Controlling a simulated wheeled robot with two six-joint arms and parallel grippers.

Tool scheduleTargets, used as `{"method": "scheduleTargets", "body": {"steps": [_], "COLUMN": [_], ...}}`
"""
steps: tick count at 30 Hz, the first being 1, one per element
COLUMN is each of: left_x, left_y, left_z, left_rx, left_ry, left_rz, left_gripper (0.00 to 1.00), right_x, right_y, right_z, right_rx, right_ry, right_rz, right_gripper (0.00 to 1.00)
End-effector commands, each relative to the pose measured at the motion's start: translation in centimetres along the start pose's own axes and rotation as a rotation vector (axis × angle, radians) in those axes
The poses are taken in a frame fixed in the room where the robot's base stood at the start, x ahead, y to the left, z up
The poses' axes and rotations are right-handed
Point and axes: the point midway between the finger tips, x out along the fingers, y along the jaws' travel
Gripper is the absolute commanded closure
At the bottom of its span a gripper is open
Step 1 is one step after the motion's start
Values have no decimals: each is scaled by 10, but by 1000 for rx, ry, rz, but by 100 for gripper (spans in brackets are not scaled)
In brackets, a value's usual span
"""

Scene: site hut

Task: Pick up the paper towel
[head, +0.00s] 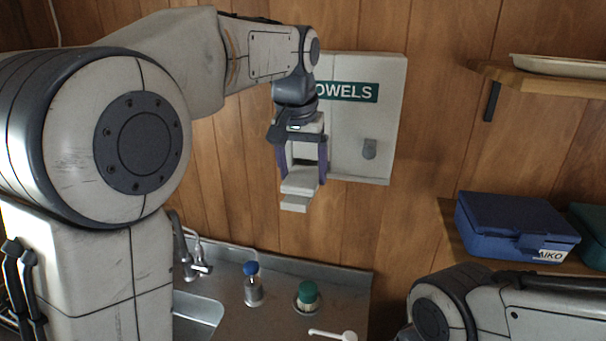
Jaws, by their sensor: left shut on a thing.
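A white wall box, the towel dispenser (385,125), hangs on the wood wall with a green label reading "OWELS"; its left part is hidden behind my left wrist. My left gripper (303,180) points down in front of the dispenser's lower left corner. It is shut on a pale folded sheet, the paper towel (295,206), whose end hangs below the fingers. The dispenser's slot is hidden behind the gripper. My right arm shows at the lower right, but its gripper is out of view.
Below is a metal sink counter (345,290) with a tap (198,268), a blue-topped bottle (252,284), a green-topped container (307,296) and a white-handled item (334,335). A blue box (515,228) sits on the right shelf; a tray (560,66) lies on the shelf above.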

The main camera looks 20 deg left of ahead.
Motion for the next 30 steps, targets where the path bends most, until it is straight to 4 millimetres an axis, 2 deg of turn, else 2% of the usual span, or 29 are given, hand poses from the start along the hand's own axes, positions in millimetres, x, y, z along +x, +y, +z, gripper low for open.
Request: {"method": "scheduleTargets", "body": {"steps": [5,8,17,23,25,30], "left_x": [-17,-36,-112,-166,-188,-227], "left_y": [0,0,0,0,0,0], "left_z": [-6,-12,-32,-48,-54,-64], "left_rx": [0,0,0,0,0,0], "left_ry": [4,6,5,3,1,0], "left_rz": [1,1,1,0,0,0], "left_gripper": [71,71,71,71,71,71], "right_x": [0,-1,-17,-44,-60,-89], "right_y": [0,0,-1,-3,-4,-6], "right_z": [0,0,-1,-2,-3,-5], "right_rx": [0,0,-2,-7,-9,-9], "right_ry": [0,0,0,0,0,0], "right_rz": [0,0,0,0,0,0], "right_gripper": [50,50,50,50,50,50]}}
